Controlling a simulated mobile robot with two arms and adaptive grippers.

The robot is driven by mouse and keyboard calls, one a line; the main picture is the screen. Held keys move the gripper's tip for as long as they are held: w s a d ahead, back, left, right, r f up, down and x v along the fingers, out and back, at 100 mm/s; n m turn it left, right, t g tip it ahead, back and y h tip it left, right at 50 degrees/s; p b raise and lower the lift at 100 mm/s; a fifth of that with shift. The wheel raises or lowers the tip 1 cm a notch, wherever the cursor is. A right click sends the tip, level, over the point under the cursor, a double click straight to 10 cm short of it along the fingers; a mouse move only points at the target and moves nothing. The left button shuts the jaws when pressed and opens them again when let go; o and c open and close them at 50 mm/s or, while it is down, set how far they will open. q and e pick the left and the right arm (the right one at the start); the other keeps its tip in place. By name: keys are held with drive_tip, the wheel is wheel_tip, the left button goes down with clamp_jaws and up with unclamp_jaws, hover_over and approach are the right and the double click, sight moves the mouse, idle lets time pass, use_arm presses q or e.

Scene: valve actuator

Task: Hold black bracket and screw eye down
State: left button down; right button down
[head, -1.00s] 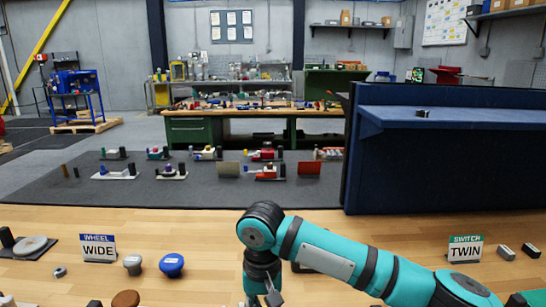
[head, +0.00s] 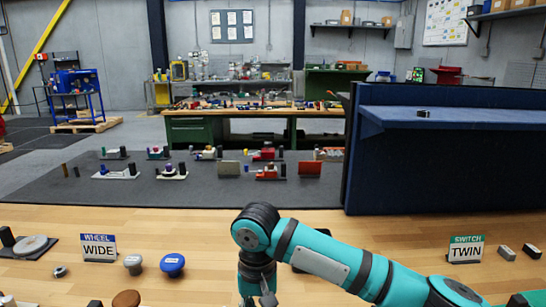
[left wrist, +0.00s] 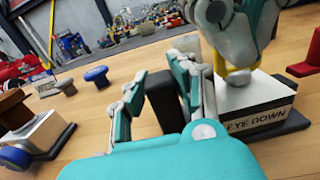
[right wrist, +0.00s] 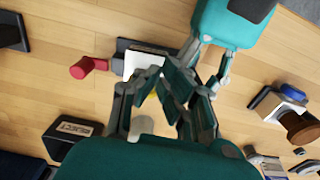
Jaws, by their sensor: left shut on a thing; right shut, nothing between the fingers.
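In the left wrist view my left gripper (left wrist: 164,80) is shut on the upright black bracket (left wrist: 166,105). The bracket stands beside a white block (left wrist: 262,98) labelled EYE DOWN. A yellow screw eye (left wrist: 219,62) shows above the block, mostly hidden by my right gripper (left wrist: 238,76). My right gripper also shows in the right wrist view (right wrist: 168,86), its fingers closed together over the block and eye. I cannot tell whether the fingertips touch the eye or pass through it. In the head view only part of the right gripper (head: 262,294) shows at the bottom edge.
A red knob (right wrist: 82,68) stands close to the block. A dark labelled box (right wrist: 70,138) and a base with a brown wheel (right wrist: 300,128) are nearby.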

wheel_tip(320, 180, up, 6)
drive_tip(key=shift+s, duration=0.15)
idle(0.4)
drive_tip(key=shift+d, duration=0.1)
drive_tip(key=w+d+n, duration=0.3)
drive_tip(key=d+n, duration=0.2)
drive_tip(key=n, duration=0.7)
drive_tip(key=shift+f, duration=3.1)
drive_tip(key=shift+s+a, duration=0.1)
drive_tip(key=shift+a, duration=0.4)
drive_tip(key=shift+s, duration=0.1)
